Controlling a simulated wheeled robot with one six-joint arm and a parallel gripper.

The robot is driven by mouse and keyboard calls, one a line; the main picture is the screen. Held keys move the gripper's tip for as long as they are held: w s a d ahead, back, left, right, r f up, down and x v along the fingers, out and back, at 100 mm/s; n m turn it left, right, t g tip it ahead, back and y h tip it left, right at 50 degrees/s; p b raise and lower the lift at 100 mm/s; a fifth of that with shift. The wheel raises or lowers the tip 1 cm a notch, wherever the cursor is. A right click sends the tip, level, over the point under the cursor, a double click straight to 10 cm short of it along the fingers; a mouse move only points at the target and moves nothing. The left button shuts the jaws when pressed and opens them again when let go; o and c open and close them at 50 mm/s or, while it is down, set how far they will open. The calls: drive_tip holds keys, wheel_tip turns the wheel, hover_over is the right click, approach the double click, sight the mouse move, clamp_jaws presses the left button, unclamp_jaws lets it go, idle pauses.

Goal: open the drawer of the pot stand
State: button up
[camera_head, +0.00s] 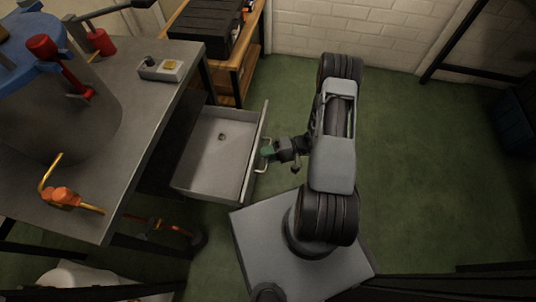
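The pot stand (146,107) is a grey metal table at the left with a large grey cylinder (60,120) on top. Its drawer (210,160) is pulled well out to the right, showing a bare pale floor with a small dark round thing (222,136) in it. A light handle (263,157) is on the drawer's front. My gripper (268,151) is at the handle, at its upper part. The fingers are small and partly hidden, so I cannot tell whether they are closed around it.
A wooden shelf (245,75) with a black case (203,27) stands behind the stand. Orange clamps (62,197) and a small switch box (160,68) are on the stand top. The green floor (420,170) to the right is clear. A brick wall (380,35) is at the back.

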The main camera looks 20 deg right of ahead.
drive_tip(key=p+v, duration=0.2)
drive_tip(key=v, duration=1.2)
drive_tip(key=shift+p, duration=0.35)
drive_tip(key=w+a+r+n+g+h+p, duration=0.1)
drive_tip(key=a+r+g+h+p, duration=0.25)
drive_tip(key=r+p, duration=0.9)
drive_tip(key=w+a+r+n+g+h+p, duration=0.1)
drive_tip(key=a+r+n+g+h+p, duration=0.25)
drive_tip(key=r, duration=1.85)
drive_tip(key=s+a+r+t+h+p, duration=0.2)
drive_tip(key=r+p, duration=0.3)
drive_tip(key=r, duration=0.4)
drive_tip(key=s+a+r+m+t+h+p, duration=0.1)
drive_tip(key=s+a+r+t+h+p, duration=0.1)
drive_tip(key=r+p, duration=0.3)
drive_tip(key=s+a+r+m+t+h+p, duration=0.1)
drive_tip(key=s+a+r+t+h+p, duration=0.1)
drive_tip(key=r, duration=1.2)
drive_tip(key=s+t+h+p, duration=0.1)
drive_tip(key=t+h+p, duration=0.1)
drive_tip(key=p, duration=0.1)
drive_tip(key=shift+h+p, duration=0.3)
drive_tip(key=shift+p, duration=0.05)
drive_tip(key=shift+w+r, duration=0.1)
drive_tip(key=shift+r, duration=0.05)
